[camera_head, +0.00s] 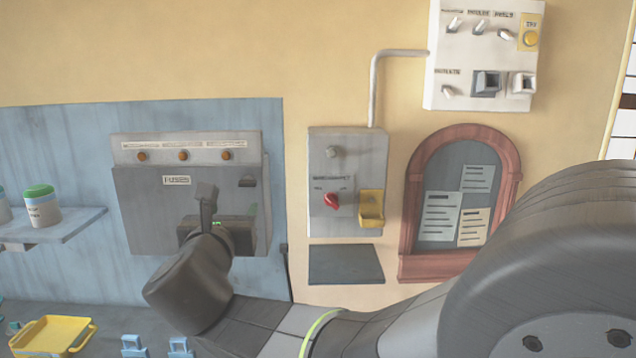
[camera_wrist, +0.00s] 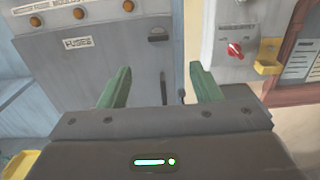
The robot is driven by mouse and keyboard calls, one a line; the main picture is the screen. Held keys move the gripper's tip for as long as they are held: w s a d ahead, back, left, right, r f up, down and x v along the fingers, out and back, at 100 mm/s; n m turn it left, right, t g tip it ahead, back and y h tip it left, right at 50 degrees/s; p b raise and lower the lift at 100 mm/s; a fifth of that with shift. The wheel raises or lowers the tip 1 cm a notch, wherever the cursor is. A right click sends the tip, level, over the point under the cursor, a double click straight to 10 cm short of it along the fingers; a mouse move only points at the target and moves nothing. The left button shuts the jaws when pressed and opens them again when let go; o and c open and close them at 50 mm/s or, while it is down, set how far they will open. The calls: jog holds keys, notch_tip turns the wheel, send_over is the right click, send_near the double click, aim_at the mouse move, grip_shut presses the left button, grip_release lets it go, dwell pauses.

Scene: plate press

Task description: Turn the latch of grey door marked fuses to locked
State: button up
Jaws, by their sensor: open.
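The grey door (camera_head: 145,215) marked FUSES is on a grey cabinet at the left of the head view; it also fills the upper left of the wrist view (camera_wrist: 100,65). A small dark latch-like piece (camera_head: 247,183) sits at the door's upper right, also visible in the wrist view (camera_wrist: 158,37). It looks roughly horizontal. A dark upright strip (camera_wrist: 163,88) shows below it. My gripper (camera_wrist: 160,68) is open, its two green fingers apart and empty in front of the door's right part. In the head view my gripper covers the door's lower right.
Three orange lamps (camera_head: 183,156) line the cabinet top. To the right are a grey box with a red knob (camera_head: 331,200) and yellow holder (camera_head: 371,209), a dark shelf (camera_head: 345,264) and a notice board (camera_head: 440,215). A left shelf (camera_head: 50,230) holds jars.

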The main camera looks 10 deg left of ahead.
aim_at(246, 183)
jog(key=p+x, duration=0.1)
jog(key=x, duration=0.5)
jog(key=p+x, duration=0.1)
jog(key=x, duration=0.6)
jog(key=shift+w+a, duration=0.2)
jog(key=shift+a, duration=0.1)
jog(key=c, duration=1)
